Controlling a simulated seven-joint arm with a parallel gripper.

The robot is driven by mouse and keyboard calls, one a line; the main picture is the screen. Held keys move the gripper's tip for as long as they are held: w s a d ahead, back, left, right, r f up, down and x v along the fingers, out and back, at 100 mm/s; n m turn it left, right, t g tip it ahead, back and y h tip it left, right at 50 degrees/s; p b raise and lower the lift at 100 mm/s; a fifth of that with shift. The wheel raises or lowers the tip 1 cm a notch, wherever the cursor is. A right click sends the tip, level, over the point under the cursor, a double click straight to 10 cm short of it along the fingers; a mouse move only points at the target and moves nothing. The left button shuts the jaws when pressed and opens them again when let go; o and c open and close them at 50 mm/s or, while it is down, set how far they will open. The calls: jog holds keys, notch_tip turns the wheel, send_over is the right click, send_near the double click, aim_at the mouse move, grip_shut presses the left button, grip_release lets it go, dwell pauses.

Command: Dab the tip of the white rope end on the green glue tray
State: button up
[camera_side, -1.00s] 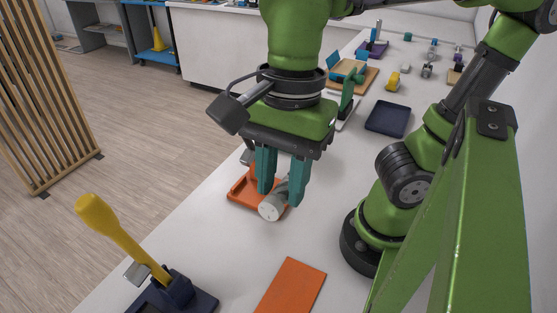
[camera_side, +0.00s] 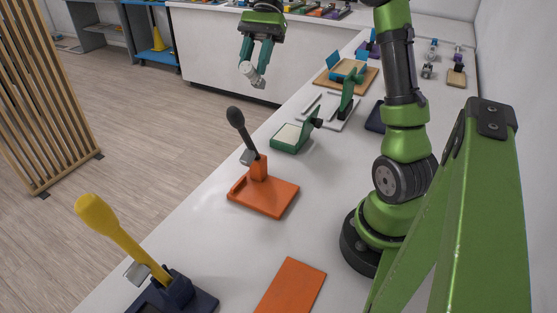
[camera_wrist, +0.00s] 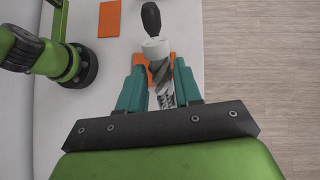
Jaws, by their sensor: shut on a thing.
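My gripper (camera_side: 254,64) is shut on the white rope end (camera_side: 256,76), a short white cylinder tilted down to the right. In the wrist view my gripper (camera_wrist: 160,68) has its teal fingers on both sides of the rope end (camera_wrist: 154,47), whose pale round tip faces away and whose grey twisted part lies between the fingers. The green glue tray (camera_side: 286,147), with a pale pad inside, sits on the white bench. My gripper is apart from it, farther back and to the left in the picture, beyond the bench's edge.
An orange base (camera_side: 262,198) with an upright dark-handled lever (camera_side: 237,122) stands nearer than the glue tray. A yellow lever (camera_side: 110,225) and a flat orange plate (camera_side: 291,288) are at the front. Behind stand a white tray (camera_side: 350,122) and a wooden board (camera_side: 371,79).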

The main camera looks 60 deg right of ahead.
jog(key=s+d+f+m+t+y, duration=0.1)
jog(key=s+d+f+m+y, duration=0.1)
jog(key=d, duration=1.2)
notch_tip(320, 180, down, 16)
jog(key=shift+f+y, duration=0.25)
jog(key=shift+y, duration=0.05)
jog(key=shift+f, duration=0.75)
dwell(1.9)
jog(key=shift+d, duration=0.1)
notch_tip(320, 180, up, 7)
dwell(0.7)
jog(key=shift+r, duration=0.1)
dwell(0.3)
